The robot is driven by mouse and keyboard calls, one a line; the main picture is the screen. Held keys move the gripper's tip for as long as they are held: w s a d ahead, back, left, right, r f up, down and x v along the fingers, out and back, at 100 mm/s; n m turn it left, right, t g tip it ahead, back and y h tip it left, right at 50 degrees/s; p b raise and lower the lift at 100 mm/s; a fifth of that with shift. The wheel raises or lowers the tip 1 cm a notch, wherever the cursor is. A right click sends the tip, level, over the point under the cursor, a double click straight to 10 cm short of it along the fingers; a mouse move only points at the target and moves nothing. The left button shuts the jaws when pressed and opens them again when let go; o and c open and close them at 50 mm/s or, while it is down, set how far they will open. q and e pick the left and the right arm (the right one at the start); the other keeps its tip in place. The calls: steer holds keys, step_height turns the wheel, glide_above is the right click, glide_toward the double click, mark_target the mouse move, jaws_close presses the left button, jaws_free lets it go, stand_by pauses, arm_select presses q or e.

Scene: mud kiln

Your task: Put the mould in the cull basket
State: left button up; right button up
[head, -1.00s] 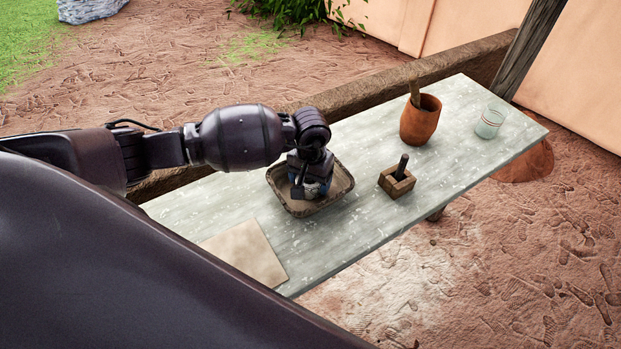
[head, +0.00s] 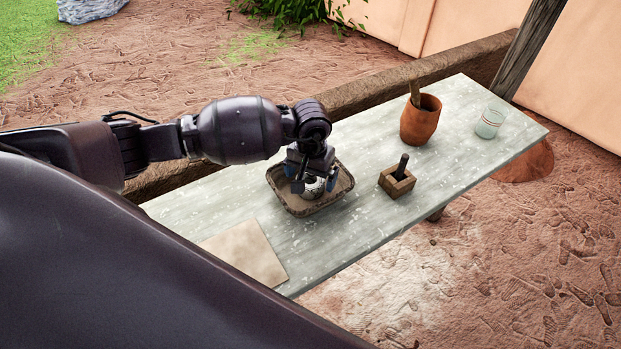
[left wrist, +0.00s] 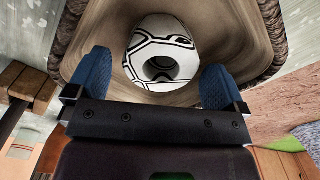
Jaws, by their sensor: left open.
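The cull basket (head: 343,190) is a shallow woven tray with a dark rim on the table; its rim also shows in the left wrist view (left wrist: 67,35). A white piece with black lines and a round hole (left wrist: 160,45) sits inside it, partly hidden in the head view. My left gripper (head: 314,186) is over the basket, its blue fingers open on either side of the white piece and apart from it. A wooden block with a dark upright handle (head: 397,181), which looks like the mould, stands on the table to the right of the basket. My right gripper is out of view.
A terracotta pot with a stick in it (head: 420,122) and a clear glass (head: 490,122) stand farther right. A flat beige slab (head: 245,252) lies at the near left of the grey table (head: 345,238). A low mud wall (head: 380,92) runs behind.

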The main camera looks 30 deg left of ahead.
mark_target(310, 178)
arm_select(q)
step_height(310, 178, up, 10)
steer(key=shift+r+b, duration=0.15)
steer(key=shift+b, duration=0.25)
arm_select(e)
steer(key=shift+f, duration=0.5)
arm_select(q)
steer(key=shift+s, duration=0.1)
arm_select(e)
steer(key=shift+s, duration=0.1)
